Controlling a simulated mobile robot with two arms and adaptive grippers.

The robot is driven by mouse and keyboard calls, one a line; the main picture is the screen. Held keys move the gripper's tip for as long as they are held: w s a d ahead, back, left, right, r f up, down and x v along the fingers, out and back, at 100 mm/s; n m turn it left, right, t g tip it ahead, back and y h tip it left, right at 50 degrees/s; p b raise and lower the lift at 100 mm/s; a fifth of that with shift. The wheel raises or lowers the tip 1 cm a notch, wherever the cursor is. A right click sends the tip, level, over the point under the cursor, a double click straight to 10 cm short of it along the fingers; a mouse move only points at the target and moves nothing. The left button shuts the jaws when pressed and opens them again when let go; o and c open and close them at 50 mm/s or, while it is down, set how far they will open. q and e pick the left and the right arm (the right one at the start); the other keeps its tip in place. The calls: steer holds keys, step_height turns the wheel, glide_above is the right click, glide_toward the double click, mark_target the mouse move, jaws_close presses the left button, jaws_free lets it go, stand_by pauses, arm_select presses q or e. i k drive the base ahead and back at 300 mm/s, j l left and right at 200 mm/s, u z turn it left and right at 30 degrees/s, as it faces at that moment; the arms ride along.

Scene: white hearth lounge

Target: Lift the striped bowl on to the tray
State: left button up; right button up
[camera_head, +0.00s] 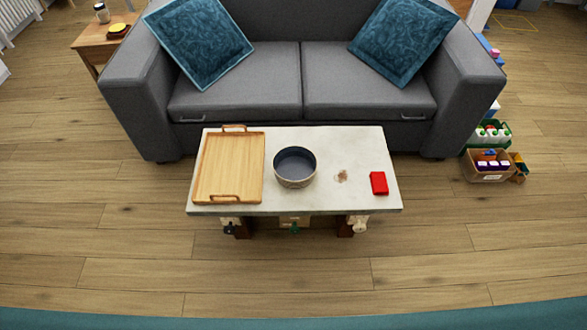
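The bowl (295,182) is round, with a dark inside and a light outer wall; stripes are too small to make out. It stands upright near the middle of the low table (330,202). The wooden tray (229,170) lies on the table's left part, just left of the bowl and apart from it. It is empty, with a handle at its far end and one at its near end. Neither of my grippers shows in the head view.
A red box (379,183) and a small brown item (342,176) lie on the table right of the bowl. A grey sofa (303,84) stands close behind the table. Crates (488,170) stand on the floor at right. The wooden floor in front is clear.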

mark_target(295, 166)
steer(key=j+z, duration=0.1)
steer(key=z, duration=0.25)
steer(key=i+j+z, duration=0.1)
steer(key=z, duration=0.2)
steer(key=i+j+z, duration=0.3)
steer(key=j, duration=0.85)
steer(key=j+z, duration=0.3)
steer(key=j, duration=0.85)
